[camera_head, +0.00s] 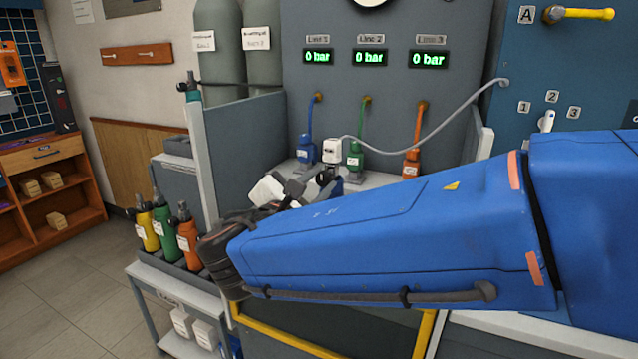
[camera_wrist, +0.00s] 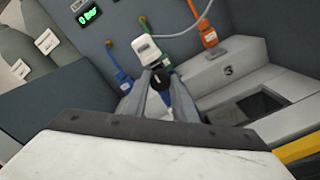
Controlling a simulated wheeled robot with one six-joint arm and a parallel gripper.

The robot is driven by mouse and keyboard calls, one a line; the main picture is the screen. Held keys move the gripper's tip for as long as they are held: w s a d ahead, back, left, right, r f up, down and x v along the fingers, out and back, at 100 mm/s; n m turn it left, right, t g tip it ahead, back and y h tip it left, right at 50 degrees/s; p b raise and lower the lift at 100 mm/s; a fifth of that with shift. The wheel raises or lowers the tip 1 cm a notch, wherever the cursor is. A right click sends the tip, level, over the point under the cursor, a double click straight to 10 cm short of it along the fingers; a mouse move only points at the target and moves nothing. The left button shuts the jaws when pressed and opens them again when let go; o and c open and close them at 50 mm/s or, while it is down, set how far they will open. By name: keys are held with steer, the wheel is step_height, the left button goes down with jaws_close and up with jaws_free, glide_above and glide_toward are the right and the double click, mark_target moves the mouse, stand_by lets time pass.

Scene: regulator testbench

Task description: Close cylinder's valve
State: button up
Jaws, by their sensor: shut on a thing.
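My gripper (camera_head: 322,180) reaches over the testbench from the right. In the wrist view its two grey fingers (camera_wrist: 157,84) close around a small black valve knob (camera_wrist: 160,79). Blue of the cylinder (camera_wrist: 184,100) shows just behind the fingers; most of it is hidden by my gripper. It also shows as a small blue patch (camera_head: 337,188) in the head view. A white regulator block (camera_head: 332,150) with a grey hose sits just above the knob; it also shows in the wrist view (camera_wrist: 148,50). The knob's turn position cannot be told.
Blue (camera_head: 306,150), green (camera_head: 355,150) and orange (camera_head: 412,155) connectors hang on the bench's back panel under displays reading 0 bar. Yellow, green and orange cylinders (camera_head: 187,235) stand in a cart at left. A low side wall (camera_head: 240,150) bounds the bench at left.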

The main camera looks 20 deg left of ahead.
steer(key=o, duration=1)
steer(key=shift+o, duration=0.2)
steer(key=shift+s, duration=0.1)
steer(key=s+a, duration=0.1)
steer(key=s, duration=1.6)
steer(key=shift+a, duration=0.2)
steer(key=shift+s, duration=0.1)
